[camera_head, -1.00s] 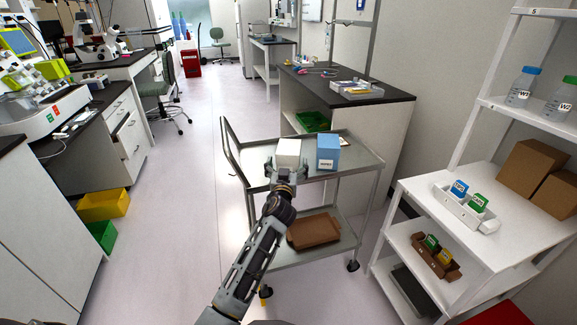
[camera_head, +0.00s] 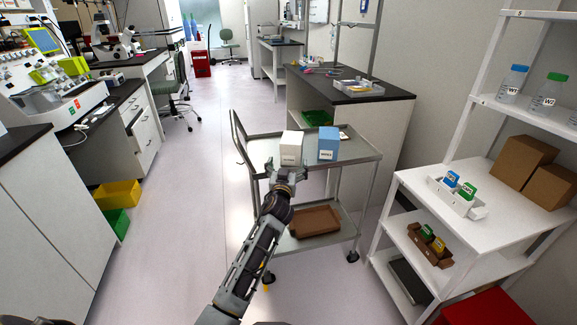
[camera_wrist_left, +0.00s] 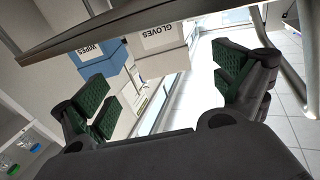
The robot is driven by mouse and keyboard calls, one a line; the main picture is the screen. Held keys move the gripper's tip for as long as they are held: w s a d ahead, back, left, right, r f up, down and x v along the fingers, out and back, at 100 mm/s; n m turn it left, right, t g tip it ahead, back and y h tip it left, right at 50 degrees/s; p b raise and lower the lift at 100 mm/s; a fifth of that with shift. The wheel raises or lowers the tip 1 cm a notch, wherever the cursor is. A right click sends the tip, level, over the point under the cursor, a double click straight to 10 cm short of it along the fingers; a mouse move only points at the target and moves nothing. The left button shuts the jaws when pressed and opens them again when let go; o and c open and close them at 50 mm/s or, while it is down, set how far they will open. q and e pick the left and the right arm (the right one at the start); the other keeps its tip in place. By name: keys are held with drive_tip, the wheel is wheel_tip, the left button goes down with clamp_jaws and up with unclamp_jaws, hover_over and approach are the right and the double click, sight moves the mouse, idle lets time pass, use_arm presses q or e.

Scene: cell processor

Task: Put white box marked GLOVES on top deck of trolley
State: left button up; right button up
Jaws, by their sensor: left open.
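The white box marked GLOVES (camera_head: 291,146) stands upright on the top deck of the trolley (camera_head: 262,151), near its front edge. In the left wrist view the GLOVES box (camera_wrist_left: 160,52) shows upside down, beyond the trolley's edge and clear of the fingers. A blue box marked WIPES (camera_head: 328,143) stands just right of it, with a small gap in the head view. My left gripper (camera_head: 286,172) is open and empty, in front of the white box on the near side. Its spread fingers also show in the left wrist view (camera_wrist_left: 165,88). My right gripper is not in view.
The trolley's lower shelf holds a brown tray (camera_head: 315,221). A dark-topped bench (camera_head: 375,97) stands behind the trolley. A white shelf unit (camera_head: 480,240) with bottles and cartons is at right. Floor left of the trolley is clear.

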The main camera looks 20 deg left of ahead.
use_arm(q)
drive_tip(key=shift+f, duration=0.1)
idle(0.7)
drive_tip(key=s+f+m+g+h, duration=0.1)
drive_tip(key=s+f+g, duration=0.3)
drive_tip(key=s+f, duration=0.65)
drive_tip(key=s+f+g, duration=0.4)
drive_tip(key=s+f, duration=0.4)
drive_tip(key=f, duration=0.6)
drive_tip(key=s+d+f+m+g+h, duration=0.1)
drive_tip(key=s+d+f+g, duration=0.1)
drive_tip(key=s, duration=0.6)
drive_tip(key=s+d+f+m+g+h, duration=0.1)
drive_tip(key=s+d+f+g, duration=0.1)
drive_tip(key=s+f, duration=0.3)
drive_tip(key=s+d+f+m+g+h, duration=0.1)
drive_tip(key=s+f+g, duration=0.3)
drive_tip(key=s, duration=0.8)
drive_tip(key=shift+s+d+f+m+h, duration=0.2)
drive_tip(key=shift+s+d+m+h, duration=0.15)
drive_tip(key=shift+d, duration=0.2)
